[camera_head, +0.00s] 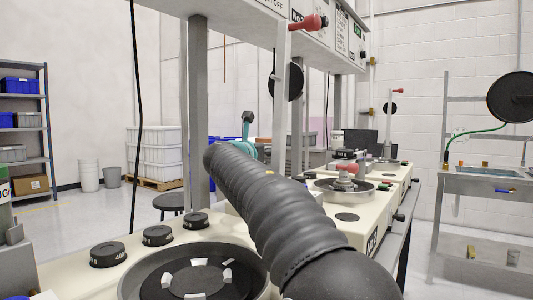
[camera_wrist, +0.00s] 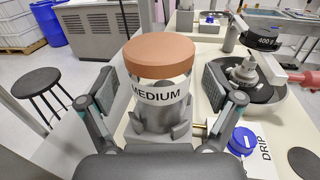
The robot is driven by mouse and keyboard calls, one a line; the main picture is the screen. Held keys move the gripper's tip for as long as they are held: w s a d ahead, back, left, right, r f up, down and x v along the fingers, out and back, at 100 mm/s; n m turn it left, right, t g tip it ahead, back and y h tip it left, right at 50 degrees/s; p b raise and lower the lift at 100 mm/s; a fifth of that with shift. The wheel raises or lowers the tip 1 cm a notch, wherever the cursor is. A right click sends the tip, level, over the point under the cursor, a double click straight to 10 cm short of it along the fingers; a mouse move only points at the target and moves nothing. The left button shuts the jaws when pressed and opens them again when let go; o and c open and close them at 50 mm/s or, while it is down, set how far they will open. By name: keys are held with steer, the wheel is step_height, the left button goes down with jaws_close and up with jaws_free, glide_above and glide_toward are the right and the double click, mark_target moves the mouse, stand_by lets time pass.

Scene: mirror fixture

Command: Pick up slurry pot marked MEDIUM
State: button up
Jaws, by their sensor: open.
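The slurry pot marked MEDIUM (camera_wrist: 158,92) stands upright in the wrist view, with a wide orange-brown lid and a white label around its side. Its lower part sits among grey holder-like pieces. My gripper (camera_wrist: 158,84) is open, with one dark finger on each side of the pot. Gaps show between the fingers and the pot, so it is not gripped. In the head view my black ribbed arm crosses the middle, and I cannot make out the pot there.
A grinding bowl (camera_wrist: 262,95) with a weight lies further right. A dark stool (camera_wrist: 36,82) is at left. In the head view, black weights (camera_head: 108,254) line the cream bench.

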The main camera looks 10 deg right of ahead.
steer(key=shift+w+d, duration=0.35)
steer(key=shift+w, duration=0.15)
steer(key=c, duration=1.5)
steer(key=shift+o, duration=0.2)
steer(key=shift+r, duration=0.15)
